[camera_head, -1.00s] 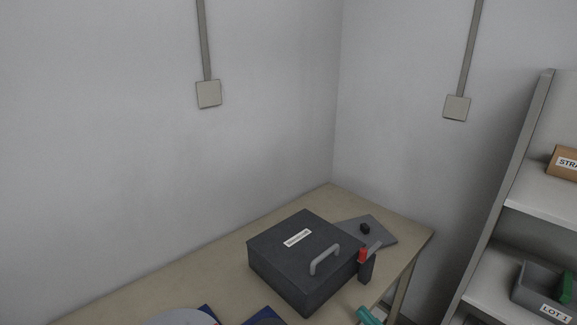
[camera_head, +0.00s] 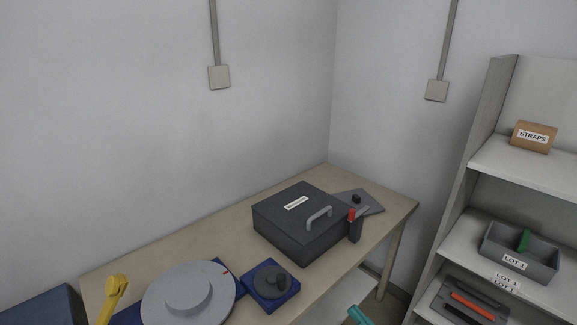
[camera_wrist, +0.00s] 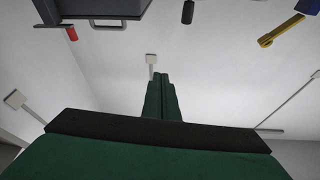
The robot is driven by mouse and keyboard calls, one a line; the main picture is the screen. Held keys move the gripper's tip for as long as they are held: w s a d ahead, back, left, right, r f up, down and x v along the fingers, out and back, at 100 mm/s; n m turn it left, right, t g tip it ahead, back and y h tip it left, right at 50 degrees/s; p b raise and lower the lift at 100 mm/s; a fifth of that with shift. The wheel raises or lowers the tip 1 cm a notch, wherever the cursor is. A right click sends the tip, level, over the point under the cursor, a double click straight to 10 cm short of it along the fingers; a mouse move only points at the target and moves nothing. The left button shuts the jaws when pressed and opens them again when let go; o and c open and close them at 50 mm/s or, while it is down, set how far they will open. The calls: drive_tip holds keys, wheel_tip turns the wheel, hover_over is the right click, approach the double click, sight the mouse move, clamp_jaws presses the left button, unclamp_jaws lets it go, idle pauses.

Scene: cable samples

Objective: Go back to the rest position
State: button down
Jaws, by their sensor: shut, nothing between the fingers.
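My gripper (camera_wrist: 161,76) shows in the wrist view as two dark green fingers pressed together, with nothing between them. It is clear of any object there and appears against the pale wall. The wrist view looks inverted, with bench items along its top edge. I cannot make out my gripper for certain in the head view.
The bench (camera_head: 220,230) carries a dark lidded box (camera_head: 300,222), a red-topped tool (camera_head: 353,224), a grey round disc (camera_head: 188,290) and a blue-based device (camera_head: 270,286). A yellow tool (camera_head: 113,296) stands at lower left. A shelf unit (camera_head: 520,185) with bins stands right.

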drive_tip(key=s+a+f+m+g+h, duration=0.2)
drive_tip(key=s+a+f+m+h, duration=0.25)
drive_tip(key=f, duration=0.75)
drive_tip(key=s+a+f+m+g+h, duration=0.25)
drive_tip(key=s+a+f+h, duration=0.3)
drive_tip(key=f, duration=0.55)
drive_tip(key=s+a+f+m+h, duration=0.1)
drive_tip(key=s+a+f+h, duration=0.15)
drive_tip(key=s, duration=0.55)
drive_tip(key=s+a+r+h, duration=0.1)
drive_tip(key=s+r, duration=0.4)
drive_tip(key=s, duration=0.3)
drive_tip(key=s+a+r+h, duration=0.2)
drive_tip(key=s+r, duration=0.3)
drive_tip(key=s, duration=0.2)
drive_tip(key=s+a+r+n+t+y, duration=0.1)
drive_tip(key=s+a+r+t, duration=0.2)
drive_tip(key=r, duration=0.7)
drive_tip(key=shift+s+n+y, duration=0.3)
drive_tip(key=shift+s+y, duration=0.05)
drive_tip(key=shift+s, duration=0.2)
drive_tip(key=shift+r, duration=0.1)
